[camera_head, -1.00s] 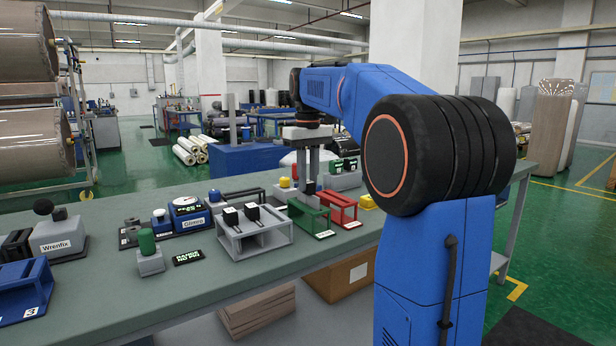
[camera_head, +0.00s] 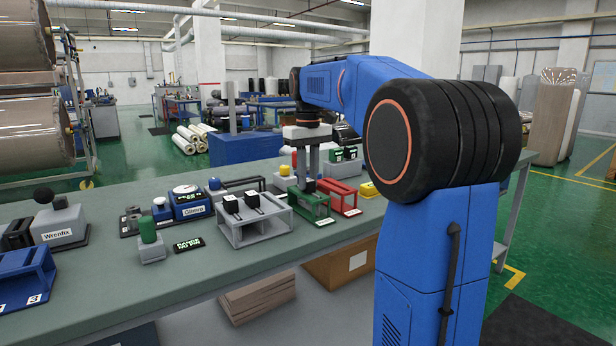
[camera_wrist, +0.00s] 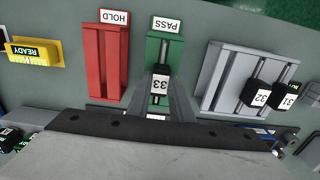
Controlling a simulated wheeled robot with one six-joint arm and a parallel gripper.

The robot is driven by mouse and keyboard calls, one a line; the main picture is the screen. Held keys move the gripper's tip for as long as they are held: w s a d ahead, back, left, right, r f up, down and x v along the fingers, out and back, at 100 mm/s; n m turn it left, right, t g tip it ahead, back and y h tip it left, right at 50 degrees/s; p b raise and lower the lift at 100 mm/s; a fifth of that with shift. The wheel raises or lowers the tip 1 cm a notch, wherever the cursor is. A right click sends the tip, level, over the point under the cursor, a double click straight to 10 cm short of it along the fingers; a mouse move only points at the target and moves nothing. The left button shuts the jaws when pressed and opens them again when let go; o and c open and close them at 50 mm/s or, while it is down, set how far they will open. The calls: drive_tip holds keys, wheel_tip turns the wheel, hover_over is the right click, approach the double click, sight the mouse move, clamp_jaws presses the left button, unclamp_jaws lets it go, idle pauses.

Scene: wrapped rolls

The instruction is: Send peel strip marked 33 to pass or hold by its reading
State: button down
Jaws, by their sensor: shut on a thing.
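The peel strip marked 33 (camera_wrist: 160,84) has a black block with a white label. My gripper (camera_wrist: 160,98) is shut on this block, one finger on each side. The block is over the green PASS rack (camera_wrist: 152,45), and its thin dark strip runs along the rack; I cannot tell if it rests fully. In the head view my gripper (camera_head: 309,182) points down at the green rack (camera_head: 322,206), and the block is mostly hidden between the fingers. The red HOLD rack (camera_wrist: 103,65) stands beside it and looks empty.
A grey rack (camera_wrist: 215,75) holds strips 32 (camera_wrist: 257,95) and 31 (camera_wrist: 285,96). A yellow READY block (camera_wrist: 35,50) stands beyond the red rack. The blue Glimra device (camera_head: 192,206), a green-topped block (camera_head: 148,232) and a dark display (camera_head: 188,244) stand left on the bench.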

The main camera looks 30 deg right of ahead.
drive_tip(key=c, duration=1.5)
unclamp_jaws()
wheel_tip(320, 180, up, 17)
drive_tip(key=shift+r, duration=0.2)
drive_tip(key=s+a+f+t, duration=0.1)
drive_tip(key=s+a+f, duration=0.4)
drive_tip(key=s+f, duration=0.5)
drive_tip(key=s+a+f+t, duration=0.2)
drive_tip(key=s+a+f, duration=0.3)
drive_tip(key=s+f, duration=0.5)
drive_tip(key=s+a+f+t, duration=0.1)
drive_tip(key=s+a+f, duration=0.4)
drive_tip(key=s+f, duration=0.5)
drive_tip(key=shift+s+a+f+t, duration=0.1)
drive_tip(key=shift+a+f+t, duration=0.1)
drive_tip(key=shift+f, duration=1.9)
drive_tip(key=shift+a+f+t, duration=0.2)
drive_tip(key=shift+f, duration=1.85)
